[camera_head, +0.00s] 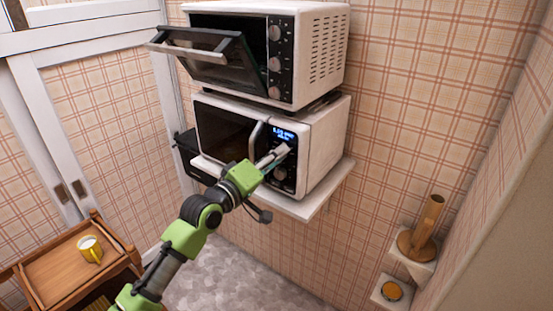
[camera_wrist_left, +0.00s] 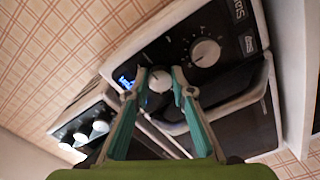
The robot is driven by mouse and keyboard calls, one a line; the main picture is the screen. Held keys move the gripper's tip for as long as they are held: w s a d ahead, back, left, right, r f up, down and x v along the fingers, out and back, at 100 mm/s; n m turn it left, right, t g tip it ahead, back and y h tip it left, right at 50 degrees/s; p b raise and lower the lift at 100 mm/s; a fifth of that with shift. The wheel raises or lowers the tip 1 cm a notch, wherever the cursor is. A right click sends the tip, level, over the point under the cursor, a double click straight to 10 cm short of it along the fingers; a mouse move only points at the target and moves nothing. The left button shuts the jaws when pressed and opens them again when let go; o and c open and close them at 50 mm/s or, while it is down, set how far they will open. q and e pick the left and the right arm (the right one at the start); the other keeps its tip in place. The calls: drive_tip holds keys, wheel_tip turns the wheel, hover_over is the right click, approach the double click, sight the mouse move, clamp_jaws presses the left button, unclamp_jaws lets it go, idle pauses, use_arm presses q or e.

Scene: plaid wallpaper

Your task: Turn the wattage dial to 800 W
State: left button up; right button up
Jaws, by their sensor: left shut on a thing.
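The microwave (camera_head: 325,140) stands on a wall shelf, with a lit blue display (camera_head: 285,133) at the top of its black control panel. Two round dials sit below the display. My left gripper (camera_head: 279,153) is at the upper dial, just under the display. In the left wrist view its fingers are shut around that pale dial (camera_wrist_left: 159,80). The other dial (camera_wrist_left: 206,52) is free, farther from the display. The display also shows in the left wrist view (camera_wrist_left: 126,77), but its text is too small to read. My right gripper is not in view.
A white toaster oven (camera_head: 318,50) with several knobs stands above the microwave, its door (camera_head: 205,58) tilted open. The microwave's handle (camera_head: 256,136) is close beside my left gripper. A wooden cart (camera_head: 75,272) with a yellow mug (camera_head: 89,249) is at lower left.

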use_arm(q)
drive_tip(key=shift+m, duration=0.5)
drive_tip(key=shift+f, duration=0.1)
drive_tip(key=o, duration=1.1)
drive_tip(key=v, duration=1.2)
